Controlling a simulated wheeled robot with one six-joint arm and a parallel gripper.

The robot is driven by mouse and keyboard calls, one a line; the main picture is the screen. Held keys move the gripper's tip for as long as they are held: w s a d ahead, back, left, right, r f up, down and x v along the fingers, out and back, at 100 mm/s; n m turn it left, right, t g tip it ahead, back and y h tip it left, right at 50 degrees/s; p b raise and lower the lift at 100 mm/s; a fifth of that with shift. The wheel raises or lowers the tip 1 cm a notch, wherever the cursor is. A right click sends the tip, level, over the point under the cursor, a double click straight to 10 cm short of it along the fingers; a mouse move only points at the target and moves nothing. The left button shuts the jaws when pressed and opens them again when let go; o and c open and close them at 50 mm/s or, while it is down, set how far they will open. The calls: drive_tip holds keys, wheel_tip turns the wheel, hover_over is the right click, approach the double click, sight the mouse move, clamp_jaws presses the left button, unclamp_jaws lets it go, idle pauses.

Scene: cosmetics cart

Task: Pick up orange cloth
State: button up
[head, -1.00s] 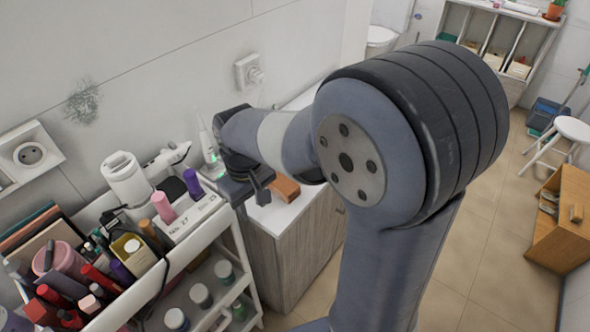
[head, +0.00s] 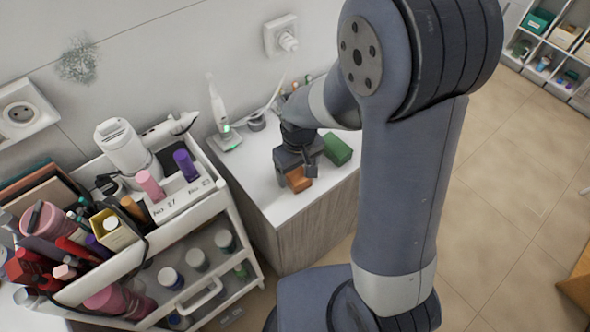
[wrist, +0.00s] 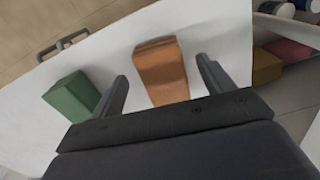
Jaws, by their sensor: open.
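The orange cloth (wrist: 161,72) is a folded block on the white cabinet top. In the wrist view it lies between and just beyond the two open fingers of my gripper (wrist: 164,88), apart from both. In the head view the orange cloth (head: 299,179) shows just below my gripper (head: 298,170), partly hidden by it. My gripper is open and empty, pointing down over the cabinet top.
A green folded cloth (head: 337,149) lies close beside, also in the wrist view (wrist: 72,97). An electric toothbrush on its stand (head: 222,125) stands by the wall. A crowded cosmetics cart (head: 200,192) is to the left. The cabinet's front edge (head: 300,212) is near.

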sight(298, 174)
drive_tip(key=shift+f, duration=0.95)
drive_tip(key=shift+c, duration=0.5)
drive_tip(key=c, duration=1)
drive_tip(key=shift+o, duration=0.2)
wheel_tip(298, 174, up, 10)
drive_tip(key=shift+r+b, duration=0.1)
drive_tip(key=shift+b, duration=0.35)
drive_tip(key=o, duration=0.5)
drive_tip(key=shift+c, duration=0.2)
drive_tip(key=c, duration=0.4)
